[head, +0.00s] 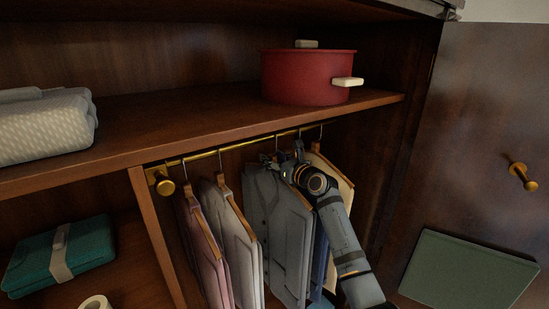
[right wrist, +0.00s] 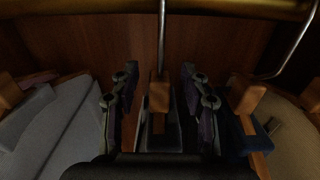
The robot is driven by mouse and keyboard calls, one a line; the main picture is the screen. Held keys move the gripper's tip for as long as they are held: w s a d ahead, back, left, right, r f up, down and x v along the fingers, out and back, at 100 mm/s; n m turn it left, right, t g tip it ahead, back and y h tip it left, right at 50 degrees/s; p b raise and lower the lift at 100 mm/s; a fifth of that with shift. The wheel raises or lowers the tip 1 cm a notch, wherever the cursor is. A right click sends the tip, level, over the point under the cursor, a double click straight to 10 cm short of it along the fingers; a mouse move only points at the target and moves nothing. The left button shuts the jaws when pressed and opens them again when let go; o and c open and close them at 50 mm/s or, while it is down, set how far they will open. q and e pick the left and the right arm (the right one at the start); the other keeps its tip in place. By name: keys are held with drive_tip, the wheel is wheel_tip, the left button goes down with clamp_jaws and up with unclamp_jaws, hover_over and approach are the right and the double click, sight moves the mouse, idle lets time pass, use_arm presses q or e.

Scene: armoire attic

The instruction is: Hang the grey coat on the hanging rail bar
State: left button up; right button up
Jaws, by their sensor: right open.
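The grey coat (head: 282,235) hangs upright on a hanger under the brass hanging rail bar (head: 235,145). Its hook reaches up to the bar. My right gripper (head: 292,170) is at the top of this coat, just below the bar. In the right wrist view, its open fingers (right wrist: 160,97) stand on both sides of a wooden hanger neck (right wrist: 159,96), with a gap on each side. That hook runs up to the bar (right wrist: 220,10). The coat body is mostly hidden there by the gripper. My left gripper is not in view.
A pink garment (head: 205,250) and a pale one (head: 238,245) hang left of the coat; a blue one (head: 319,260) and a beige one (head: 338,185) hang right. A shelf (head: 200,135) with a red pot (head: 305,78) is close above.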

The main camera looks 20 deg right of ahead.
drive_tip(key=v, duration=1.2)
drive_tip(key=shift+d+r, duration=0.1)
